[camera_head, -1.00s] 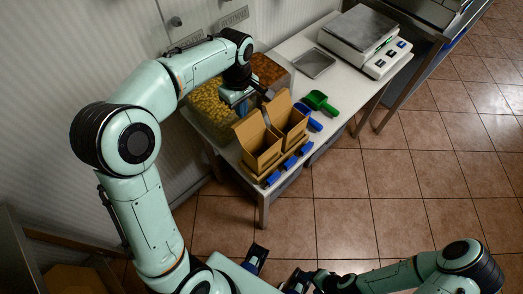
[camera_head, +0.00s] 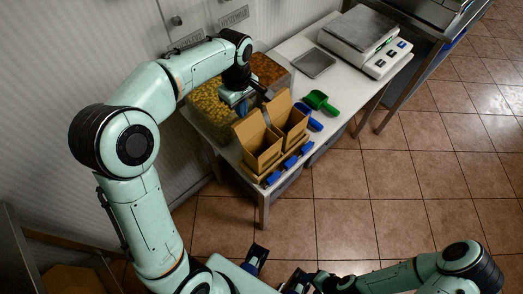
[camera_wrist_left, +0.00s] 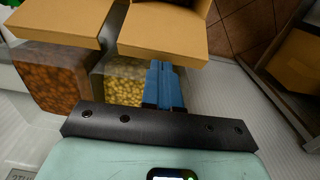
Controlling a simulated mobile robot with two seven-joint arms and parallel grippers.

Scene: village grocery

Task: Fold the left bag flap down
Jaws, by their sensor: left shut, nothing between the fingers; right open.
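The left bag (camera_head: 262,160) is a brown cardboard bag, open at the top, on the table. Its flap (camera_head: 249,128) stands up at the back. In the left wrist view this flap (camera_wrist_left: 160,30) is a broad tan panel. My left gripper (camera_head: 262,90) is behind and above the bags. Its blue fingers (camera_wrist_left: 164,72) are closed together and empty, with tips at the flap's edge; I cannot tell whether they touch it. My right gripper (camera_head: 276,270) is open and empty, low at the front, away from the bags.
A second open bag (camera_head: 291,137) with a raised flap (camera_head: 279,105) stands right beside it. Blue clips (camera_head: 289,162) lie in front. Bins of yellow (camera_head: 208,108) and orange (camera_head: 268,70) goods stand behind. A green scoop (camera_head: 319,100) and a scale (camera_head: 358,33) are to the right.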

